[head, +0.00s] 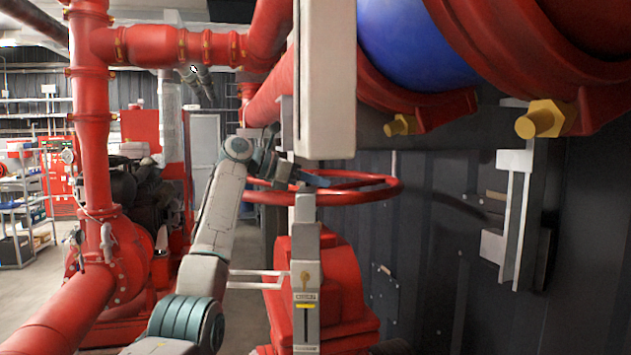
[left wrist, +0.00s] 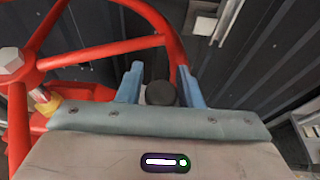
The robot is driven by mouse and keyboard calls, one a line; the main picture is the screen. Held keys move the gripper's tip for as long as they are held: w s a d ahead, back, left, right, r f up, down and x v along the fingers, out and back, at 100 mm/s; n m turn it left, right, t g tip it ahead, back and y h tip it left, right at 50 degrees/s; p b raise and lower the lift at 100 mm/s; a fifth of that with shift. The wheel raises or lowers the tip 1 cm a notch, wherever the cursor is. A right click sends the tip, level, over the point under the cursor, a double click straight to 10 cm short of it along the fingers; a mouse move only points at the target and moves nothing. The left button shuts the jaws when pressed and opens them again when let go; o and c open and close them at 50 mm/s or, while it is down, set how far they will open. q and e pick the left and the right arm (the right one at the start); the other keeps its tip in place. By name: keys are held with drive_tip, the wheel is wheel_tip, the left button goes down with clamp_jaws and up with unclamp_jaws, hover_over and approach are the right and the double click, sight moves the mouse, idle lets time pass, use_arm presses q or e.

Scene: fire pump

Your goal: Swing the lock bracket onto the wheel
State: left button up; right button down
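The red wheel (head: 377,193) lies roughly level above a red valve body in the head view. Its rim and spokes fill the left of the left wrist view (left wrist: 97,51). My left gripper (head: 318,180) is at the wheel's near left side, fingers pointing right. In the left wrist view its blue fingers (left wrist: 160,80) are spread apart. A round black knob (left wrist: 160,94) shows between them; I cannot tell whether they touch it. A grey upright piece with a yellow label (head: 306,260), possibly the lock bracket, stands before the wheel. My right gripper is out of view.
A pale vertical beam (head: 325,80) hangs just above the wheel and hides part of the scene. Large red pipes (head: 95,170) stand at left. Yellow bolts (head: 545,119) stick out at upper right.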

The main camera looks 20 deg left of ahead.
use_arm(q)
drive_tip(key=shift+s+a, duration=0.1)
drive_tip(key=shift+a, duration=0.15)
drive_tip(key=b+v, duration=0.4)
drive_tip(key=v, duration=0.5)
drive_tip(key=shift+s+a+b, duration=0.1)
drive_tip(key=shift+b, duration=0.3)
drive_tip(key=shift+s+a+r, duration=0.25)
drive_tip(key=shift+a, duration=0.1)
